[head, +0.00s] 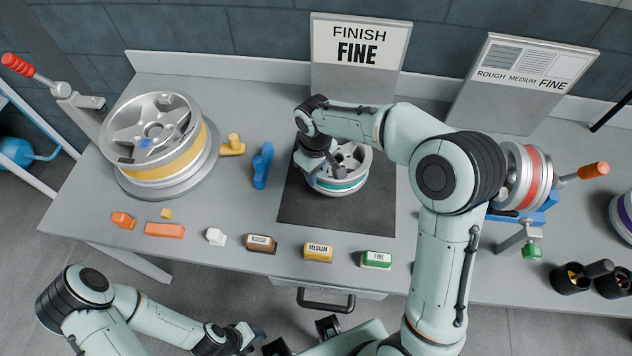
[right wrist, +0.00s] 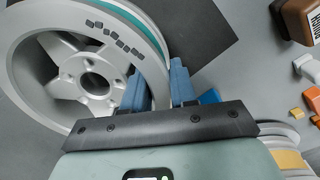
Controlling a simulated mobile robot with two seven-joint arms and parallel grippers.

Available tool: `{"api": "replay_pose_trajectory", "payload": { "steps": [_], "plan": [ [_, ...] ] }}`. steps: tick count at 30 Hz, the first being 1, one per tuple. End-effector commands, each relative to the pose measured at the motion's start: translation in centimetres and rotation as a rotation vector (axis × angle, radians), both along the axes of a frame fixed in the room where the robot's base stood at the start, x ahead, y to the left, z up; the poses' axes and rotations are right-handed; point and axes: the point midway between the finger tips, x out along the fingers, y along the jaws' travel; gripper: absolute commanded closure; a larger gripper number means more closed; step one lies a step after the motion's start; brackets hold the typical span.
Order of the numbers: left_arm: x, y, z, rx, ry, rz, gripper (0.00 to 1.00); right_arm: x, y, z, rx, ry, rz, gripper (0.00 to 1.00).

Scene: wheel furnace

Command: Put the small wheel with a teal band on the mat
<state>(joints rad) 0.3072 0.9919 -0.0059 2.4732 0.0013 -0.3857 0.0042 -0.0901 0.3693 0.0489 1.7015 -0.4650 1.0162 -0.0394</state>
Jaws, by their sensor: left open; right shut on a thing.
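The small wheel with a teal band (head: 341,186) is at the dark mat (head: 330,217), face up with grey spokes. In the right wrist view the wheel (right wrist: 97,86) fills the left side and part of the mat (right wrist: 205,30) shows beyond it. My right gripper (head: 325,163) is over the wheel's left side. Its blue fingers (right wrist: 158,88) are shut on the wheel's rim, one on each side. I cannot tell whether the wheel's underside touches the mat. My left gripper (head: 266,341) is open and empty, in front of the table's front edge.
A yellow-banded wheel (head: 178,160) lies on a round stand at the left; a red-banded wheel (head: 530,176) is mounted at the right. Labelled blocks, including a brown one (head: 261,243), line the front edge. A blue clamp-like piece (head: 262,166) stands left of the mat.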

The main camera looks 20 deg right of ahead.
Motion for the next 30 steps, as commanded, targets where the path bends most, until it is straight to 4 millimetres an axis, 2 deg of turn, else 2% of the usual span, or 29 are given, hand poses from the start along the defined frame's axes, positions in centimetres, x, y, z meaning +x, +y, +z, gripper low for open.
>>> {"api": "replay_pose_trajectory", "payload": {
  "steps": [5,15,26,27,28,30],
  "plan": [
    [0.0,0.0,-0.1,0.0,0.0,0.0,0.57,0.1,0.0,-0.8,-0.001,-0.004,0.0,1.0],
    [-0.2,0.0,-0.4,0.0,0.002,0.0,0.57,0.1,0.0,-4.7,0.0,-0.003,0.001,1.0],
    [-0.4,0.0,-0.7,0.0,0.004,0.0,0.57,0.1,0.0,-5.0,0.0,-0.004,0.0,1.0],
    [-0.3,0.0,-0.6,0.0,0.003,0.0,0.57,0.0,0.0,-5.1,0.0,-0.001,0.0,0.6],
    [-0.3,0.0,-0.6,0.0,0.003,0.0,0.57,0.0,0.0,-5.1,0.0,-0.001,0.0,0.51],
    [-0.3,0.0,-0.6,0.0,0.003,0.0,0.57,0.0,0.0,-5.0,0.0,-0.001,0.0,0.48]
  ]
}}
